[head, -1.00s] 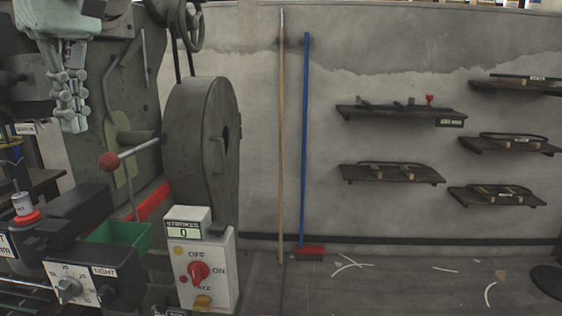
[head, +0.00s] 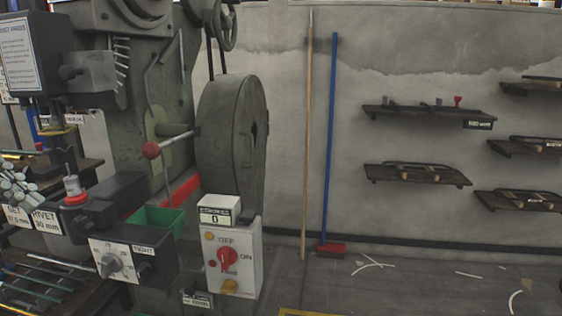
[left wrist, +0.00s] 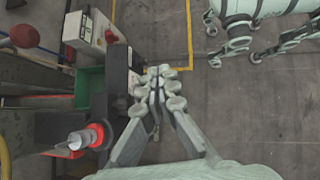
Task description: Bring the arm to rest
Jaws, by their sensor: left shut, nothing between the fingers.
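My left gripper (head: 18,188) shows only in part, as pale jointed pieces at the left edge of the head view. In the left wrist view its fingers (left wrist: 158,88) are together, with nothing between them. They hang above the floor, beside the press's front parts and clear of them in that picture. Pale jointed parts at the top right of the left wrist view look like my right gripper (left wrist: 245,38), cut by the frame edge. Whether it is open I cannot tell. It does not show in the head view.
The rivet press (head: 140,100) stands at left with a red-knobbed lever (head: 152,150). In front are a switch box (head: 240,265) with a counter (head: 218,212), a dial box (head: 125,262), a green bin (head: 160,220) and a red-ringed holder (head: 75,197). The floor at right is mostly clear.

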